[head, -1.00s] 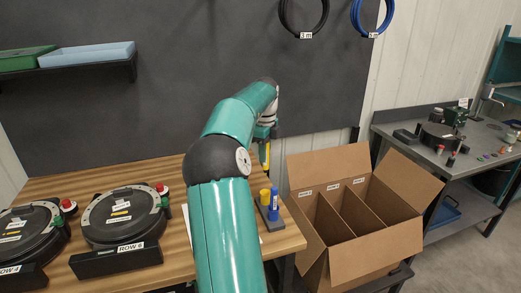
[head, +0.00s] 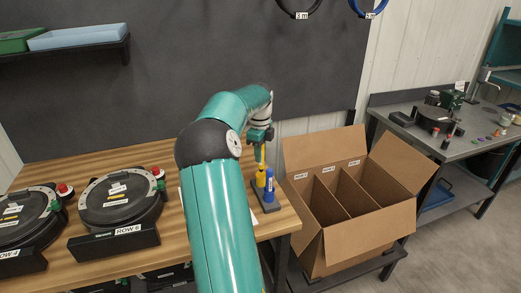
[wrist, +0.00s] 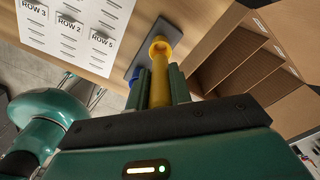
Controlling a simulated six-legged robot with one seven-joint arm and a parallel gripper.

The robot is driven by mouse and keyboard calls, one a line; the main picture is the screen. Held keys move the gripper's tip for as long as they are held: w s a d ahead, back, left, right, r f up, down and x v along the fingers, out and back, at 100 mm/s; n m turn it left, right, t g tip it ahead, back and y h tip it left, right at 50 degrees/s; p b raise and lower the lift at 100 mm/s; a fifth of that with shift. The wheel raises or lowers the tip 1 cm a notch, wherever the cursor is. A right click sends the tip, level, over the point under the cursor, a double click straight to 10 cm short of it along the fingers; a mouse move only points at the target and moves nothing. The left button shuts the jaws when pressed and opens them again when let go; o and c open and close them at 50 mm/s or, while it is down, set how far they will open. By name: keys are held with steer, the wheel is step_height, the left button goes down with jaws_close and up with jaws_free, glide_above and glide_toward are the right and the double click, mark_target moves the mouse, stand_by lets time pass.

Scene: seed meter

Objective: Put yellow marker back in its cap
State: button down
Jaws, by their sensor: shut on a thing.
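My gripper (wrist: 161,90) is shut on the yellow marker (wrist: 160,88), which points away from the wrist toward the yellow cap (wrist: 158,46). The cap stands on a dark holder (wrist: 141,54) at the table's right end. In the head view the marker (head: 258,154) hangs from my gripper just above the yellow cap (head: 260,179). The marker's far end overlaps the cap in the wrist view; I cannot tell whether it is inside. A blue marker (head: 269,191) stands upright in the holder beside the cap, partly hidden by a finger in the wrist view.
A divided cardboard box (head: 368,238) stands open right of the table. Round seed meters, one labelled ROW 6 (head: 121,204), sit on the left of the wooden table (head: 90,160). A labelled white sheet (wrist: 84,28) lies near the holder. A grey bench (head: 465,157) stands far right.

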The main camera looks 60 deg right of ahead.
steer(key=shift+f, duration=2.55)
stand_by(2.5)
steer(key=c, duration=1.2)
jaws_free()
steer(key=shift+r, duration=0.1)
step_height(320, 180, up, 14)
steer(key=shift+f, duration=0.15)
steer(key=shift+w, duration=0.1)
